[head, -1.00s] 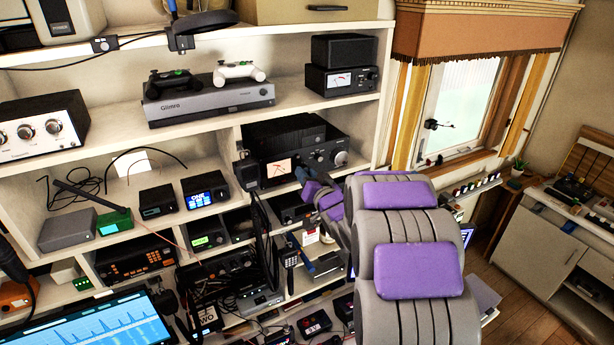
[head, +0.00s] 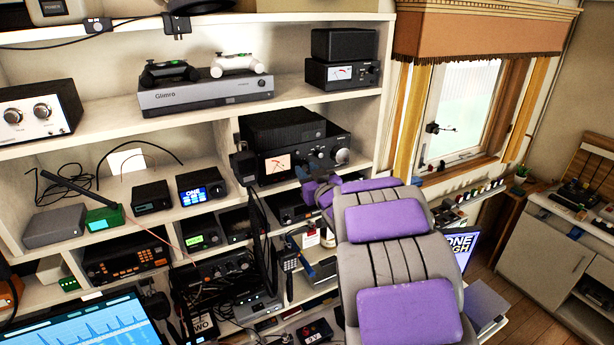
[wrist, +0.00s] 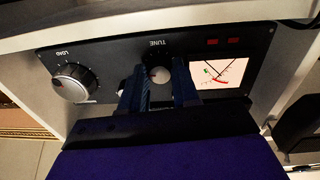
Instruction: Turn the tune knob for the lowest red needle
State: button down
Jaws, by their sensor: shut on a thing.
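The black tuner unit (head: 252,166) sits in an upper cubby; its front panel fills the wrist view, upside down. The TUNE knob (wrist: 159,74) is round with a pale face, and my gripper (wrist: 160,92) has its blue fingers on either side of it, shut on it. In the head view my gripper (head: 303,173) is at the panel, and the knob is mostly hidden. The lit meter (wrist: 220,72) beside the knob shows dark needle lines crossing, with red and green marks. I cannot read the red needle's height exactly.
A larger LOAD knob (wrist: 72,84) is on the same panel, apart from my fingers. The shelf board (head: 310,100) runs closely above the unit. Small radios (head: 203,190) fill neighbouring cubbies. A window (head: 458,115) is at right.

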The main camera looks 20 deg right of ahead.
jog(key=shift+f, duration=0.1)
jog(key=c, duration=0.8)
grip_release()
jog(key=shift+s+a+f+b, duration=0.1)
jog(key=shift+s+b, duration=1.9)
jog(key=shift+s, duration=2.35)
jog(key=shift+s+f+b, duration=0.1)
jog(key=shift+s+b, duration=1.85)
jog(key=shift+s, duration=2.35)
